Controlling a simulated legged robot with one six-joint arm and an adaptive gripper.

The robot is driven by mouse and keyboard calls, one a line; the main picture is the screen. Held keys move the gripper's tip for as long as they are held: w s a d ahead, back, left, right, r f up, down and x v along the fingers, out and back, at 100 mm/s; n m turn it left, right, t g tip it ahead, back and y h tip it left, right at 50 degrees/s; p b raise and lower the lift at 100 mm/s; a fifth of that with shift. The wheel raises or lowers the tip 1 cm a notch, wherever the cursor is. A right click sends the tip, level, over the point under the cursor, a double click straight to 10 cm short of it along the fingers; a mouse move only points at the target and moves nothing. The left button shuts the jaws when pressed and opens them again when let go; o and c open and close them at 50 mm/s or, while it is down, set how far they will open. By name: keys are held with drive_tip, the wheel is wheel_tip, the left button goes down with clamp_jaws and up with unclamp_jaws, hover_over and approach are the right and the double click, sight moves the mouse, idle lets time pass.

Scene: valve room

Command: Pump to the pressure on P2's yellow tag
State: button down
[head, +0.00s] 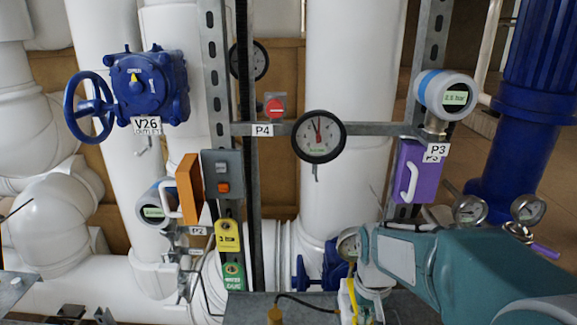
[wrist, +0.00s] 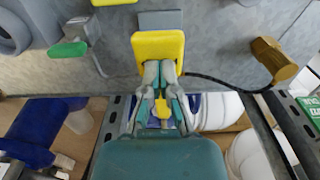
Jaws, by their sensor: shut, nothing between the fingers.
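The P2 label (head: 198,231) sits under a round blue-and-white transmitter (head: 153,207) at the left; its small green display is too small to read. A yellow tag (head: 228,236) hangs right of it and appears to read "3 bar". My gripper (wrist: 161,68) is shut and empty in the wrist view. Its fingertips are at the near edge of a yellow block (wrist: 158,45); I cannot tell whether they touch it.
A switch box (head: 222,174) has an orange and a dark button. A green tag (head: 233,276) hangs below the yellow one. The dial gauge by P4 (head: 319,136) is at centre. The P3 transmitter (head: 446,97) reads about 2.5 bar. A brass fitting (wrist: 274,60) with a black cable lies right.

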drive_tip(key=shift+r, duration=2.55)
drive_tip(key=shift+r, duration=0.1)
wheel_tip(320, 180, up, 4)
drive_tip(key=shift+f, duration=0.1)
